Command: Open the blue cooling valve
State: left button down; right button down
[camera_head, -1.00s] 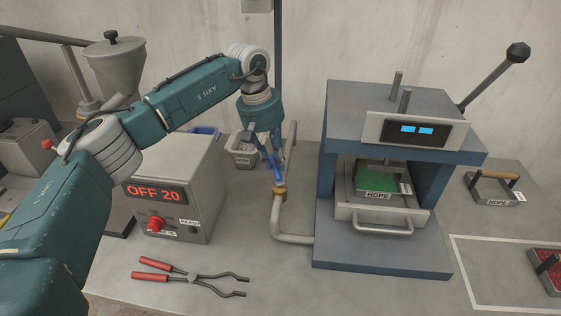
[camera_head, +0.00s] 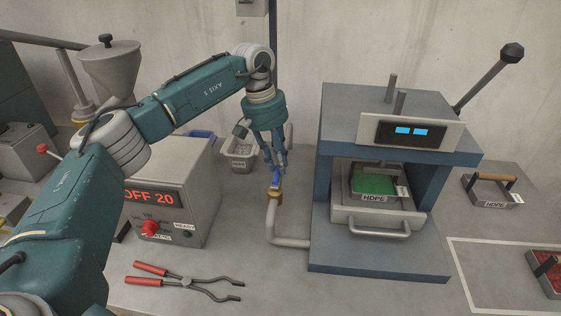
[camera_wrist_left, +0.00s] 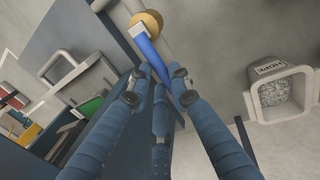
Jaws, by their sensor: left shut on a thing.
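The blue cooling valve handle (camera_head: 276,180) is a lever on a brass valve body (camera_head: 275,197) at the upper end of the grey bent pipe (camera_head: 271,222). My left gripper (camera_head: 274,166) points down over the valve and is shut on the blue handle. In the left wrist view, the blue handle (camera_wrist_left: 150,50) runs from the brass body (camera_wrist_left: 147,23) down between the fingertips of my left gripper (camera_wrist_left: 157,88). The fingers hide part of the handle. My right gripper does not show.
The press (camera_head: 395,120) with its blue frame stands close to the right of the valve. The grey control box (camera_head: 190,195) reads OFF 20 on the left. A grey bin (camera_head: 240,160) stands behind the valve. Red-handled tongs (camera_head: 187,282) lie in front.

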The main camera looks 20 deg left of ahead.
pick_arm(q)
jog(key=shift+r, duration=0.1)
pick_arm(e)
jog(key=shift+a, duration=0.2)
pick_arm(q)
jog(key=c, duration=1.6)
grip_release()
jog(key=shift+o, duration=0.2)
jog(key=shift+r, duration=0.15)
notch_tip(320, 180, up, 11)
jog(key=a, duration=0.2)
jog(key=shift+s+a+r, duration=0.15)
jog(key=shift+s+r, duration=0.05)
jog(key=shift+s, duration=0.1)
